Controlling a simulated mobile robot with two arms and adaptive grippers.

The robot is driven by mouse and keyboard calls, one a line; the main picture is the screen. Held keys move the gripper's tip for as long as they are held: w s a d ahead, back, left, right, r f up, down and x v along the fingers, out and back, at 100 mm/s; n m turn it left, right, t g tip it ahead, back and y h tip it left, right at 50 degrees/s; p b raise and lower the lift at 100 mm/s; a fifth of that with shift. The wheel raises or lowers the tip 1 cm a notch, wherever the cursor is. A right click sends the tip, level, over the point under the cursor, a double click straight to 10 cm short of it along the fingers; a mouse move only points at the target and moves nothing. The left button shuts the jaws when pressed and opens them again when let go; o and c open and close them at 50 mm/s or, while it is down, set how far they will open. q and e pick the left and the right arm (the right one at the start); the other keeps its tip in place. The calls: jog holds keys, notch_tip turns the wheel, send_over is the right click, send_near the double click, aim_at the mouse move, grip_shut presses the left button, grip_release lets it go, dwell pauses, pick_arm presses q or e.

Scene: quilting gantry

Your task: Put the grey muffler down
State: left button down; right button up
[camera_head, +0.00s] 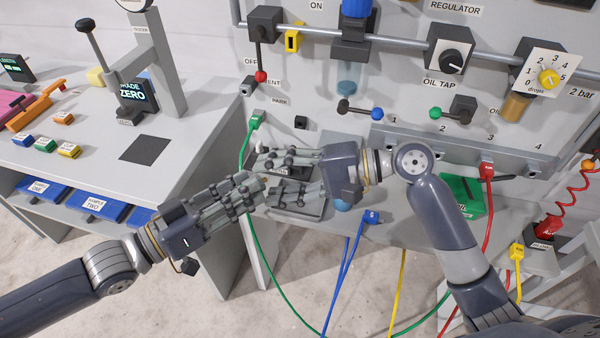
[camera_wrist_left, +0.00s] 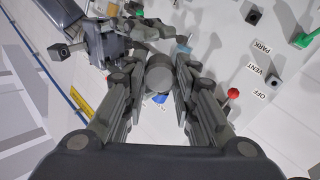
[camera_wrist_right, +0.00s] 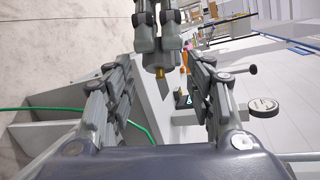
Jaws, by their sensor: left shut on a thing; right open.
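The grey muffler (camera_wrist_left: 159,75) shows in the left wrist view as a round grey end between the fingers of my left gripper (camera_wrist_left: 158,90). My left gripper (camera_head: 252,188) is shut on it, in the air in front of the panel. In the right wrist view a small brass-coloured tip (camera_wrist_right: 159,71) shows at the end of the left fingers; I cannot tell if it belongs to the muffler. My right gripper (camera_head: 268,178) is open, its fingers spread to either side of the left fingertips. The right wrist view shows the left fingertips between my right fingers, apart from them.
A grey ledge (camera_head: 385,232) runs below the panel, partly hidden by my right gripper. The side table (camera_head: 190,130) at left holds a dark square pad (camera_head: 146,150) and small coloured blocks. A green hose (camera_head: 262,250) hangs near both grippers; blue, yellow and red hoses hang farther right.

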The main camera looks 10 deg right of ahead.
jog(key=shift+w+a+f, duration=0.15)
jog(key=shift+w+a, duration=0.05)
jog(key=shift+a, duration=0.3)
jog(key=c, duration=1)
jog(key=o, duration=1)
jog(key=shift+d, duration=0.1)
jog(key=v, duration=1.2)
